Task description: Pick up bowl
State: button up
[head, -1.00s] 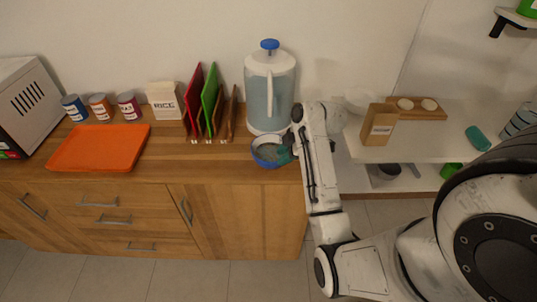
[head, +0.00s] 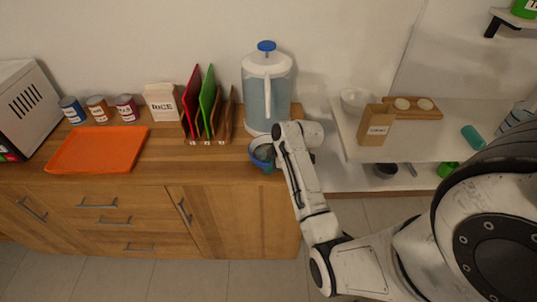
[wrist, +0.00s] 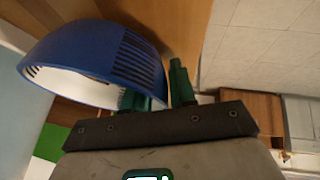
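The blue bowl (head: 256,164), pale inside, is at the front edge of the wooden counter (head: 225,165), below the pitcher. My gripper (head: 268,163) is at its right side, partly hidden by my arm. In the wrist view the bowl (wrist: 85,55) fills the upper left, its pale opening facing down in the picture. My green gripper fingers (wrist: 160,92) straddle its wall, one on the inner side and one outside, closed on it. Whether the bowl still touches the counter is unclear.
A water pitcher (head: 267,95) stands just behind the bowl. Colored boards in a rack (head: 208,108), a rice box (head: 162,102), several cans and an orange tray (head: 98,150) are to the left. A shelf (head: 420,145) with a white bowl (head: 357,100) is right.

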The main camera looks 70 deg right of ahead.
grip_shut()
jog(key=shift+r, duration=0.2)
dwell(0.4)
